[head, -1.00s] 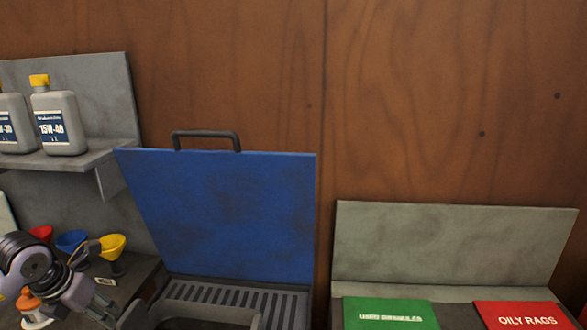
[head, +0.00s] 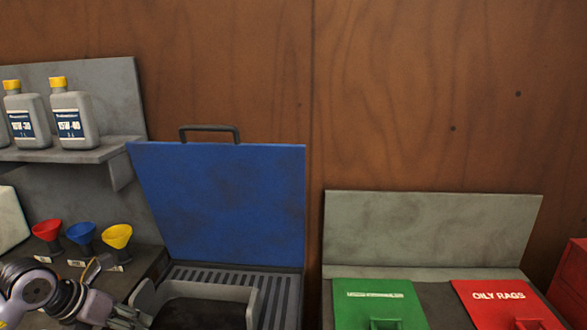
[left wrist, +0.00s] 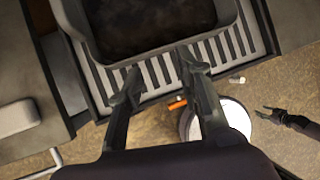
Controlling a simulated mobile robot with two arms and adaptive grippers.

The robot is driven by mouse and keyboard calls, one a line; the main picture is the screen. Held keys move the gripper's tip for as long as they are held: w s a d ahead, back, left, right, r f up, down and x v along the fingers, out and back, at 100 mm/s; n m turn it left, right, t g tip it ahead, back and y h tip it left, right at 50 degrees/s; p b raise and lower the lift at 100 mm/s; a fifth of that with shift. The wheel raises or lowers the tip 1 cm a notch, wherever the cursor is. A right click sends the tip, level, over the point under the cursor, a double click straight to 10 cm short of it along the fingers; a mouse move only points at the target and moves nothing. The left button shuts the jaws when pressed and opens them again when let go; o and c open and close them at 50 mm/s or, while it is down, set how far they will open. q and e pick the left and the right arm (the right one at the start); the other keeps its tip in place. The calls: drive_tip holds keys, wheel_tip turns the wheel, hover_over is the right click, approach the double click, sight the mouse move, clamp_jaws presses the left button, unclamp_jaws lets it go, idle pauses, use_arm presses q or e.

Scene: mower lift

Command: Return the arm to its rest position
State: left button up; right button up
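My left arm comes in at the lower left of the head view, in front of the bench. My left gripper (left wrist: 158,70) shows in the left wrist view with its two fingers apart and nothing between the tips. The fingertips appear over the slatted grate (left wrist: 220,55), just below the edge of the dark tray (left wrist: 150,30).
The blue lid (head: 220,205) stands raised behind the tray. Red (head: 47,231), blue (head: 82,234) and yellow (head: 117,236) funnels stand left. Oil bottles (head: 75,121) sit on a shelf. Green (head: 380,302) and red (head: 500,303) bin lids are right. A white round container (left wrist: 238,116) is below.

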use_arm(q)
drive_tip(key=s+d+r+t+h, duration=0.1)
drive_tip(key=d+h, duration=0.4)
drive_tip(key=d, duration=0.5)
drive_tip(key=d+r+n+t+h, duration=0.5)
drive_tip(key=d+r+n+t, duration=0.4)
drive_tip(key=r+n+t, duration=0.15)
drive_tip(key=s+a+f+n+g+y, duration=0.1)
drive_tip(key=s+a+f+n+y, duration=0.1)
drive_tip(key=a+f+n+y, duration=0.7)
drive_tip(key=s+a+f+n+y, duration=0.4)
drive_tip(key=n+y, duration=0.3)
drive_tip(key=n, duration=0.5)
drive_tip(key=s+d+f+n+g+h, duration=0.1)
drive_tip(key=s+d+f+n+g, duration=0.15)
drive_tip(key=s+f+g, duration=0.5)
drive_tip(key=s+d+f+n+g+h, duration=0.15)
drive_tip(key=s+d+f+g, duration=0.3)
drive_tip(key=s+f, duration=0.65)
wheel_tip(320, 180, down, 23)
drive_tip(key=s+g, duration=0.1)
drive_tip(key=s, duration=0.2)
drive_tip(key=s+a+f+g, duration=0.1)
drive_tip(key=s+f, duration=0.7)
drive_tip(key=f, duration=0.1)
drive_tip(key=s+a+f, duration=0.2)
drive_tip(key=s+f, duration=0.6)
drive_tip(key=s, duration=0.1)
drive_tip(key=shift+a+f+g, duration=0.25)
drive_tip(key=shift+f+g, duration=0.1)
